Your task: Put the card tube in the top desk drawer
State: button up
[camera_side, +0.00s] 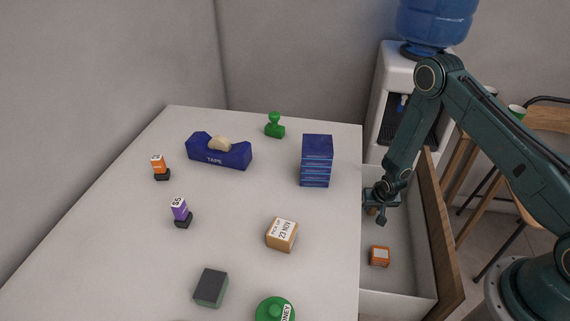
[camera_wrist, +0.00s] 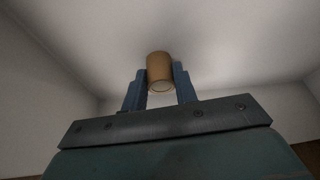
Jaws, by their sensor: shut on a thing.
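The card tube (camera_wrist: 160,70) is a short brown cylinder between the two blue fingers of my gripper (camera_wrist: 160,88) in the wrist view. My gripper is shut on it. In the side view my gripper (camera_side: 376,205) is inside the open desk drawer (camera_side: 405,278), near its far end, and the tube is mostly hidden behind the fingers. The drawer has white inner walls and a wooden front. I cannot tell whether the tube touches the drawer floor.
An orange-and-white box (camera_side: 379,256) lies in the drawer. A water cooler (camera_side: 400,75) stands behind.

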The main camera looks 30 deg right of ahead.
jog(key=o, duration=0.9)
jog(key=shift+r, duration=0.2)
jog(key=shift+v, duration=6)
